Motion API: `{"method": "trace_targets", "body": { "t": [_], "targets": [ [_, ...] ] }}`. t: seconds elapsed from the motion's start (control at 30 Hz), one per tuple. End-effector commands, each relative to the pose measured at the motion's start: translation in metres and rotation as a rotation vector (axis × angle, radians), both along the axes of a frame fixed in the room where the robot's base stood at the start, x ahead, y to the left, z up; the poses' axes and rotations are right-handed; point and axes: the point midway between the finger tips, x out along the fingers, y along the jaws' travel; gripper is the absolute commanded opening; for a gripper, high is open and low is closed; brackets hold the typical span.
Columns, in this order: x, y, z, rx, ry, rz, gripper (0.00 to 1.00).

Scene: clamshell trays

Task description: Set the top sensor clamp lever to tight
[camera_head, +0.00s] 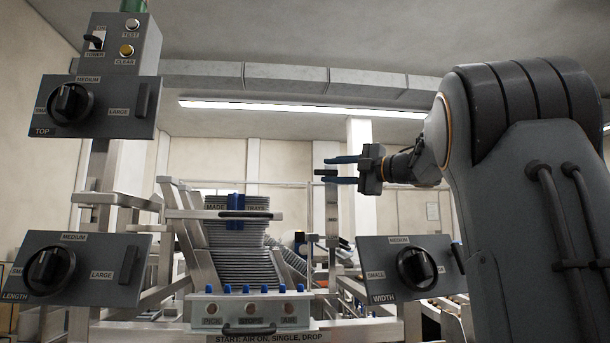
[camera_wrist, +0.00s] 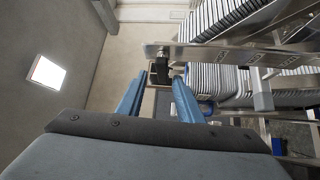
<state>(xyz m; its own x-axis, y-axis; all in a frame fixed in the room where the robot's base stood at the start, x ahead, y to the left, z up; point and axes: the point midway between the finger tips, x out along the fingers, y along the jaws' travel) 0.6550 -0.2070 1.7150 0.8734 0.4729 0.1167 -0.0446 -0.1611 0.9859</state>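The grey panel marked TOP (camera_head: 60,131) is at the upper left of the head view, with a black knob (camera_head: 70,102) among SMALL, MEDIUM and LARGE labels. A dark upright handle (camera_head: 142,98) sits at its right edge; I cannot tell whether it is the clamp lever, nor its setting. My gripper (camera_head: 330,171) is right of centre, its blue fingers pointing left, open and well apart from this panel. The wrist view shows the fingers (camera_wrist: 157,90) spread, with a dark clamp-like block (camera_wrist: 160,70) beyond them. No contact with it is visible.
Panels marked LENGTH (camera_head: 85,262) and WIDTH (camera_head: 384,292) stand lower left and lower right. A tray stack (camera_head: 243,262) in a metal frame stands between. A switch box (camera_head: 117,45) tops the left post. Open air lies between my gripper and the TOP panel.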

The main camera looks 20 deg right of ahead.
Motion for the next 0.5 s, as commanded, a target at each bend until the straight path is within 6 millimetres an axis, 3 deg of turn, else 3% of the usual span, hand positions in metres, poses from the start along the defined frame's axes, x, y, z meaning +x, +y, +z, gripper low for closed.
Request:
{"method": "trace_targets", "body": {
  "t": [0.17, 0.5],
  "targets": [
    [0.004, 0.003, 0.002, -0.008, 0.002, 0.006, 0.33],
    [0.045, 0.026, 0.009, -0.007, 0.002, 0.005, 0.33]
  ]
}}
